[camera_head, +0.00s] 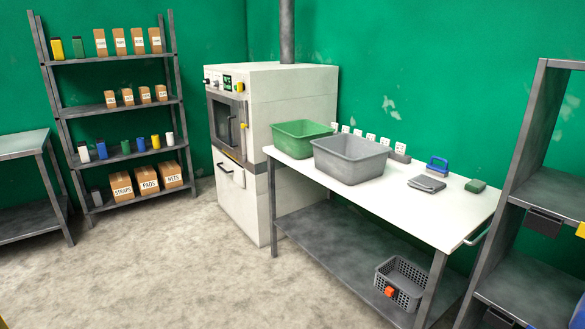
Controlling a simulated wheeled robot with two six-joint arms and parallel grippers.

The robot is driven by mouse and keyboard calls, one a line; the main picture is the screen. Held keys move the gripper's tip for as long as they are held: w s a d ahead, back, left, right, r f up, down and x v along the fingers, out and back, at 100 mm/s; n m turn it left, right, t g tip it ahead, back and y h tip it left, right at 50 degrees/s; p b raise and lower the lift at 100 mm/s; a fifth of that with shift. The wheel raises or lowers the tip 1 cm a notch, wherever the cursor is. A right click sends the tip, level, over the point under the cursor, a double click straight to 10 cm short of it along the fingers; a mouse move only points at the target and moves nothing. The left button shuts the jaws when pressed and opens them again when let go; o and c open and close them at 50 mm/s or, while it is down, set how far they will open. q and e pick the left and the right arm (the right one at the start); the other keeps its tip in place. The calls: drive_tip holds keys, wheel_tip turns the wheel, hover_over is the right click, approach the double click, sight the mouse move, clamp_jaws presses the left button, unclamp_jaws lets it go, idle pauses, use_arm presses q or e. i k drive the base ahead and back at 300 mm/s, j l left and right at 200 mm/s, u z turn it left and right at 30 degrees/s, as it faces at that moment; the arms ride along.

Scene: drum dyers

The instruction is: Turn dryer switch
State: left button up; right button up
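The dryer (290,103) is a tall white machine against the green wall, with a dark square door (229,124) on its front that looks closed. A control panel along the top of its front carries dark knobs or switches (207,81), a small green-lit display (227,83) and a yellow part (240,87). The switch's setting is too small to tell. Neither of my grippers shows in this view.
A white-topped table (420,205) stands right of the dryer with a green bin (300,138) and a grey bin (350,160). A basket (402,280) sits on its lower shelf. A rack (115,101) stands at left. The floor (180,260) before the dryer is clear.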

sight(240, 87)
drive_tip(key=i+u, duration=0.25)
drive_tip(key=i, duration=0.2)
drive_tip(key=i+l+u, duration=0.55)
drive_tip(key=i, duration=0.3)
drive_tip(key=i+j+u, duration=0.15)
drive_tip(key=i+u, duration=0.2)
drive_tip(key=i, duration=1.7)
drive_tip(key=i+j+z, duration=0.1)
drive_tip(key=i+z, duration=0.4)
drive_tip(key=i+j+z, duration=0.25)
drive_tip(key=z, duration=0.25)
drive_tip(key=i+j+z, duration=0.75)
drive_tip(key=j+z, duration=0.2)
